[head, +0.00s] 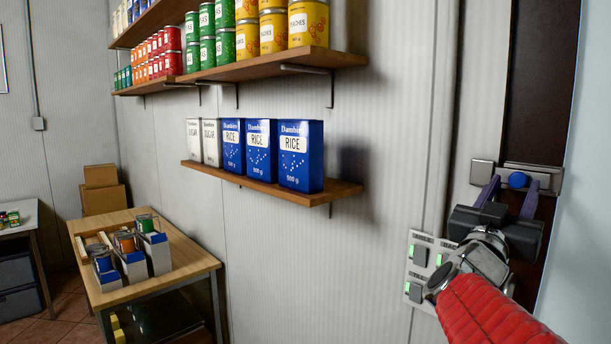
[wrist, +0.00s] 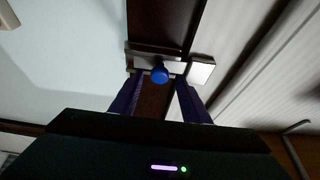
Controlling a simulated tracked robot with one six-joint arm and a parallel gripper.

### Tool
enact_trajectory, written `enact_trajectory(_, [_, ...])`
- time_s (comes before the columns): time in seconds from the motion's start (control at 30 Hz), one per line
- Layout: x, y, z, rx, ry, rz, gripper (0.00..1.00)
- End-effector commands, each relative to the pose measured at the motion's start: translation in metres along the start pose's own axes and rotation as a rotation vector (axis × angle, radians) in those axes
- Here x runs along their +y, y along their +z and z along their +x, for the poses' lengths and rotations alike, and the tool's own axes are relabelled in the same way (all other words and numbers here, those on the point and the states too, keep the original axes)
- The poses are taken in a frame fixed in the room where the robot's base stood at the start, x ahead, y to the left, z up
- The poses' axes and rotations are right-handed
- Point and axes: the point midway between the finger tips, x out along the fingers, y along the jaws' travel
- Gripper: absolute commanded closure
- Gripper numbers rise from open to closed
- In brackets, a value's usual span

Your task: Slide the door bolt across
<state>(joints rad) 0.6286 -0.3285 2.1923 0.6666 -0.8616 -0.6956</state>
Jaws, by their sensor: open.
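The door bolt shows at the right of the head view: a silver bolt plate (head: 545,178) on a dark brown upright panel, with a blue knob (head: 518,180). A separate silver block (head: 482,172) sits just left of it on the pale frame. My gripper (head: 509,190) is open, its two purple fingers pointing up at the bolt, one on each side of the knob. In the wrist view the blue knob (wrist: 160,74) lies between the fingertips, with the silver block (wrist: 201,70) to the right. Whether a finger touches the knob, and whether the bar enters the block, I cannot tell.
A switch panel (head: 414,293) with green lights is on the wall just left of my arm. A wooden shelf (head: 340,190) with rice and sugar packs, and higher shelves of cans, line the wall. A wooden table (head: 190,276) stands at the lower left.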

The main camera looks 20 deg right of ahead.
Motion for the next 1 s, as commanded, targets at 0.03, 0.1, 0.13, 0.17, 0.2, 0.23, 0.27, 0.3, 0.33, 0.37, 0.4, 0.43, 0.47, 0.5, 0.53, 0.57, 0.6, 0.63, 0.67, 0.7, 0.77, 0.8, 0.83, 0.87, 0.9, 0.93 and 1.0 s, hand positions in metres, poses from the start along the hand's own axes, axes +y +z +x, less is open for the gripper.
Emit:
enact_trajectory(0.03, [0.0006, 0.0006, 0.0049, 0.000, 0.001, -0.001, 0.58])
enact_trajectory(0.1, [0.0004, 0.0003, 0.0092, 0.000, 0.001, 0.000, 0.58])
enact_trajectory(0.13, [0.0004, 0.0003, 0.0104, 0.000, 0.001, 0.000, 0.58])
enact_trajectory(0.17, [0.0004, 0.0003, 0.0112, 0.000, 0.000, 0.000, 0.58])
enact_trajectory(0.2, [0.0003, 0.0003, 0.0119, 0.000, 0.000, 0.000, 0.58])
enact_trajectory(0.23, [0.0003, 0.0003, 0.0122, 0.000, 0.000, 0.000, 0.58])
enact_trajectory(0.27, [0.0003, 0.0003, 0.0123, 0.000, 0.000, 0.000, 0.58])
enact_trajectory(0.3, [0.0003, 0.0003, 0.0123, 0.000, 0.000, 0.000, 0.58])
enact_trajectory(0.33, [0.0003, 0.0003, 0.0123, 0.000, 0.000, 0.000, 0.58])
enact_trajectory(0.37, [0.0003, 0.0003, 0.0122, 0.000, 0.000, 0.000, 0.58])
enact_trajectory(0.4, [0.0004, 0.0002, 0.0122, 0.000, 0.000, 0.000, 0.58])
enact_trajectory(0.43, [0.0004, 0.0003, 0.0121, 0.000, 0.000, 0.000, 0.58])
enact_trajectory(0.47, [0.0004, 0.0003, 0.0121, 0.000, 0.000, 0.000, 0.58])
enact_trajectory(0.5, [0.0004, 0.0002, 0.0121, 0.000, 0.000, 0.000, 0.61])
enact_trajectory(0.53, [0.0004, 0.0003, 0.0121, 0.000, 0.000, 0.000, 0.63])
enact_trajectory(0.57, [0.0004, 0.0002, 0.0121, 0.000, 0.000, 0.000, 0.65])
enact_trajectory(0.6, [0.0004, 0.0002, 0.0121, 0.000, 0.000, 0.000, 0.68])
enact_trajectory(0.63, [0.0005, 0.0002, 0.0121, 0.000, 0.000, 0.000, 0.70])
enact_trajectory(0.67, [0.0005, 0.0003, 0.0121, 0.000, 0.000, 0.000, 0.72])
enact_trajectory(0.7, [0.0004, 0.0002, 0.0120, 0.000, 0.000, 0.000, 0.75])
enact_trajectory(0.77, [0.0005, 0.0002, 0.0120, 0.000, 0.000, 0.000, 0.80])
enact_trajectory(0.8, [0.0005, 0.0002, 0.0120, 0.000, 0.000, 0.000, 0.82])
enact_trajectory(0.83, [0.0005, 0.0002, 0.0120, 0.000, 0.000, 0.000, 0.84])
enact_trajectory(0.87, [0.0005, 0.0002, 0.0120, 0.000, 0.000, 0.000, 0.87])
enact_trajectory(0.9, [0.0005, 0.0003, 0.0120, 0.000, 0.000, 0.000, 0.89])
enact_trajectory(0.93, [0.0005, 0.0002, 0.0120, 0.000, 0.000, 0.000, 0.91])
enact_trajectory(1.0, [0.0005, 0.0002, 0.0120, 0.000, 0.000, 0.000, 0.96])
